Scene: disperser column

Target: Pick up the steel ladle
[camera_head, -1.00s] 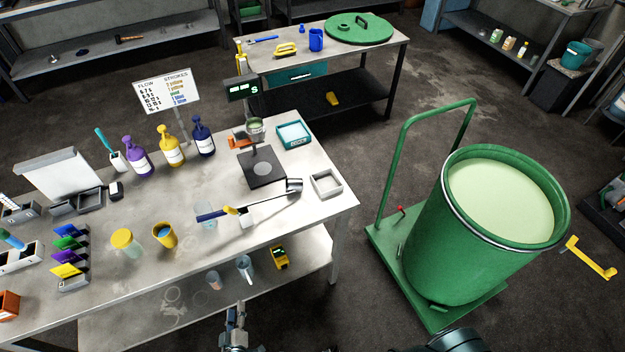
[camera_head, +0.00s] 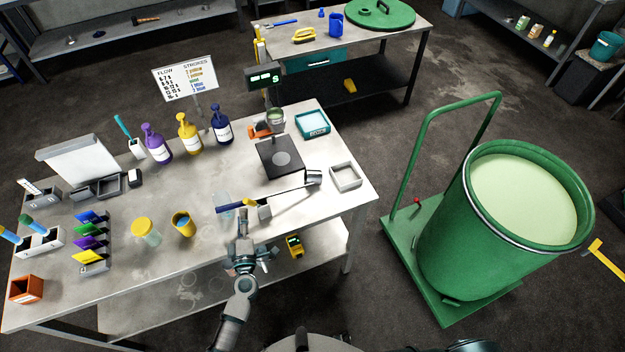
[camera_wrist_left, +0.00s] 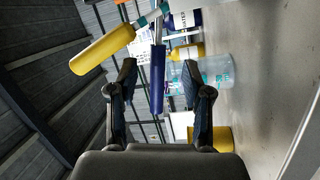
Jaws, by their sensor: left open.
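The steel ladle lies across the front right of the workbench (camera_head: 335,220). Its steel bowl (camera_head: 313,177) is at the right, and its thin handle runs left to a dark blue grip (camera_head: 229,208). The handle appears to rest on a small pale block (camera_head: 264,211). My left gripper (camera_head: 243,216) is at the bench's front edge, close to the blue grip. In the left wrist view, its open fingers (camera_wrist_left: 160,72) stand either side of the blue grip (camera_wrist_left: 157,88), with gaps on both sides. I cannot tell the depth between them. My right gripper is not in view.
A clear beaker (camera_head: 222,200) and a yellow cup (camera_head: 183,223) stand left of the grip. A yellow piece (camera_wrist_left: 101,51) sits beside it. A scale (camera_head: 279,158) and a grey square tray (camera_head: 346,177) are near the bowl. A green drum (camera_head: 470,250) stands right.

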